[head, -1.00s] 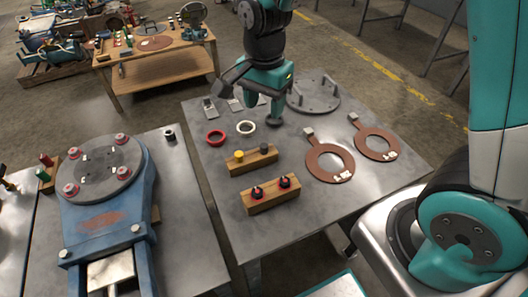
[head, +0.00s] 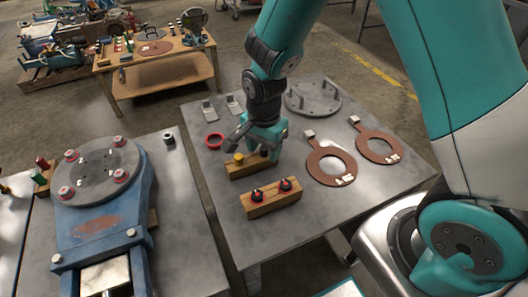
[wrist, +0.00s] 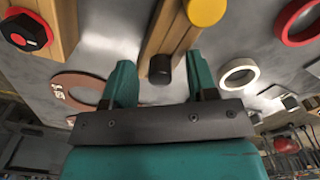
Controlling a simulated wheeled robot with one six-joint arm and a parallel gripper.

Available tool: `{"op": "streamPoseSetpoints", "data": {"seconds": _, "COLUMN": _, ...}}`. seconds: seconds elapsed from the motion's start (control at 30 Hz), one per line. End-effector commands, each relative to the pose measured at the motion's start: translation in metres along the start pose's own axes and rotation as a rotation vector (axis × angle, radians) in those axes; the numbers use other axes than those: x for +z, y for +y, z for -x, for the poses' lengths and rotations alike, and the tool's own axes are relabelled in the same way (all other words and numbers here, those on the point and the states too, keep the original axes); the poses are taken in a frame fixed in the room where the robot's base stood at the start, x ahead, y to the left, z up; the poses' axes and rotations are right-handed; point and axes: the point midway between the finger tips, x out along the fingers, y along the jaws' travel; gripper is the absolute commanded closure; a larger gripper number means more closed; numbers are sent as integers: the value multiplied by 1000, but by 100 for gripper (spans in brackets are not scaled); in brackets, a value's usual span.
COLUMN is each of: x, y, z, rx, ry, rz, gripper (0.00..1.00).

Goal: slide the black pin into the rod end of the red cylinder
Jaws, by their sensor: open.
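The black pin (wrist: 160,68) stands in the wooden block (head: 243,169) beside a yellow-topped pin (head: 239,158); the yellow top also shows in the wrist view (wrist: 205,10). My gripper (head: 268,152) is over the black pin's end of the block. In the wrist view its two green fingers (wrist: 161,80) are open, one on each side of the pin, with gaps visible. The gripper mostly hides the black pin in the head view. I cannot make out a red cylinder with a rod end in either view.
A second wooden block (head: 271,199) with two red-and-black knobs stands just in front. Two brown ring gaskets (head: 330,163) lie right, a red ring (head: 214,141) left, and a grey flange (head: 312,97) behind. A blue fixture (head: 101,222) is on the left table.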

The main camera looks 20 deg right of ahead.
Motion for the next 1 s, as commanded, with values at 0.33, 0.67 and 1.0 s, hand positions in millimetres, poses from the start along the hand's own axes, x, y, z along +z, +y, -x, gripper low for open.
{"op": "streamPoseSetpoints", "data": {"seconds": 0.33, "x": 0, "y": 0, "z": 1, "rx": 0, "ry": 0, "rz": 0, "gripper": 93}}
{"op": "streamPoseSetpoints", "data": {"seconds": 0.67, "x": 0, "y": 0, "z": 2, "rx": -1, "ry": 0, "rz": 0, "gripper": 100}}
{"op": "streamPoseSetpoints", "data": {"seconds": 1.0, "x": 0, "y": -1, "z": 44, "rx": -6, "ry": 2, "rz": 0, "gripper": 100}}
